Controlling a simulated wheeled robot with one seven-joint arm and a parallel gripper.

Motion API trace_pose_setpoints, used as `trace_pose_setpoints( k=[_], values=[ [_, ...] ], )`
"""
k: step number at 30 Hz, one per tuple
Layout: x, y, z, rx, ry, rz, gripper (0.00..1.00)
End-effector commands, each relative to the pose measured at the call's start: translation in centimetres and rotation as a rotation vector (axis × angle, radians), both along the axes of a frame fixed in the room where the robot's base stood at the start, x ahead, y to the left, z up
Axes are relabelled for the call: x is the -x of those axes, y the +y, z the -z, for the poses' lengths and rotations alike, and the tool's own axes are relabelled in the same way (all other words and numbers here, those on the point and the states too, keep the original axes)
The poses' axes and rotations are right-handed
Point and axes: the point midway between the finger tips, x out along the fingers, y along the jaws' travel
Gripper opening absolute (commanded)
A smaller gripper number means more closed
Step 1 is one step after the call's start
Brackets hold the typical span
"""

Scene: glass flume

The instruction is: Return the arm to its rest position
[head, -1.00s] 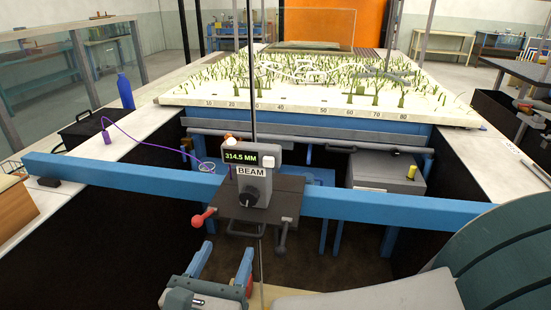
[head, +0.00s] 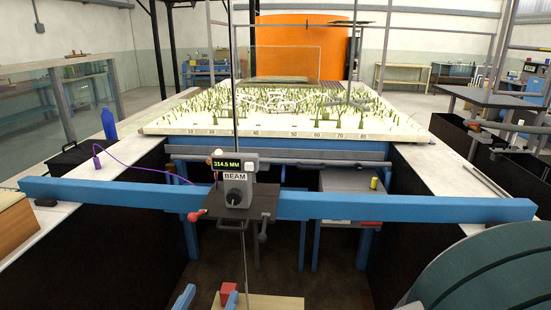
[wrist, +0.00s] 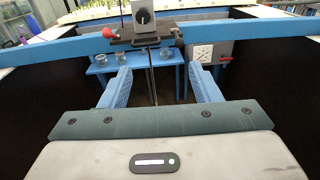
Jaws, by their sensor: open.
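In the wrist view my gripper (wrist: 160,82) is open, with nothing between the fingers. It is on the near side of the blue beam (head: 400,207) and below it. The beam carriage, a grey box marked BEAM (head: 237,185), reads 314.5 MM and has a dark knob and a thin vertical rod.
A red block (head: 228,290) and a pale wooden board (head: 275,304) are close to my gripper at the bottom. A red-knobbed lever (head: 196,216) sticks out from the carriage. Pale ledges flank a dark gap. A planted white bed (head: 290,125) lies beyond.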

Motion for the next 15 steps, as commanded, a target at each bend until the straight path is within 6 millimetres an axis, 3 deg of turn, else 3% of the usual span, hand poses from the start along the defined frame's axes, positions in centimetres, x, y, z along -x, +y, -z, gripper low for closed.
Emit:
trace_pose_setpoints(
  k=[11,15],
  values=[
    [-3.1,-7.6,1.7,-0.195,0.138,0.303,0.57],
    [-3.7,-11.5,2.7,-0.329,0.201,0.475,0.57]
  ],
)
